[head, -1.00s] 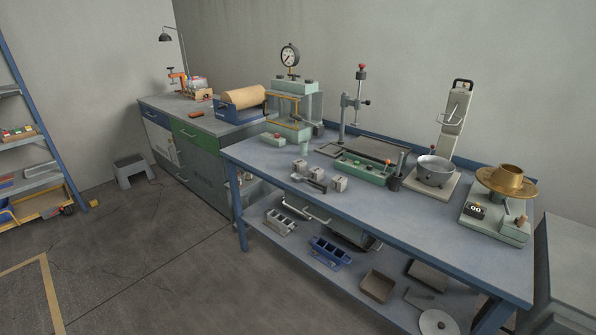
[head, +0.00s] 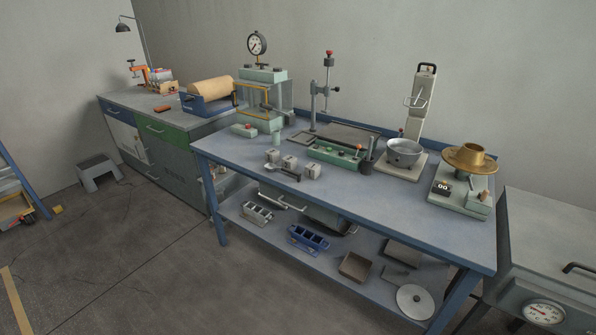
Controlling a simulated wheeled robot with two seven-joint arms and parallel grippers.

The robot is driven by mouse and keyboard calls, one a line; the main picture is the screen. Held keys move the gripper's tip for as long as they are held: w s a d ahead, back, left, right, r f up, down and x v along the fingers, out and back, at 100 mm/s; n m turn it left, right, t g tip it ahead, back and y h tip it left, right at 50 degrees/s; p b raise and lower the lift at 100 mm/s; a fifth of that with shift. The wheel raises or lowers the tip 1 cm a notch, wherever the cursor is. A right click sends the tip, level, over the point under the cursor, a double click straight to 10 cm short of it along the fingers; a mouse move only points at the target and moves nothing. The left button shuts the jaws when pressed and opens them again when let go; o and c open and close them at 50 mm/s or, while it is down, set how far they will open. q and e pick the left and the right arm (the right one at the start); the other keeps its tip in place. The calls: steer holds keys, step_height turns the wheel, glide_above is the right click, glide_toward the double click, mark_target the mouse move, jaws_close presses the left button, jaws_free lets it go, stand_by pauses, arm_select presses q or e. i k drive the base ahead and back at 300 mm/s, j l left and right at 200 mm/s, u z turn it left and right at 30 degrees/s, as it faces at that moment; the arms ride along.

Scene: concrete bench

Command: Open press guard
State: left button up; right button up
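The press (head: 264,75) is a pale green frame with a round dial gauge (head: 257,43) on top. It stands at the back left end of the blue bench. Its guard (head: 252,101) has a yellow frame and sits at the front left side of the press; it looks closed, but it is small and I cannot be sure. A green base block of the press shows below the guard. Neither of my grippers is in view.
The blue bench (head: 343,204) holds small grey cubes (head: 290,162), a green tray (head: 335,152), a metal pot (head: 403,152) and a scale with a brass pan (head: 469,158). A cabinet (head: 165,138) stands left of it. A grey unit with a dial (head: 543,313) is at the right. The floor in front is clear.

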mark_target(247, 102)
steer(key=i+j+z, duration=0.25)
steer(key=z, duration=0.15)
steer(key=i+j+z, duration=0.35)
steer(key=j+z, duration=0.4)
steer(key=i+j, duration=0.05)
steer(key=j, duration=0.05)
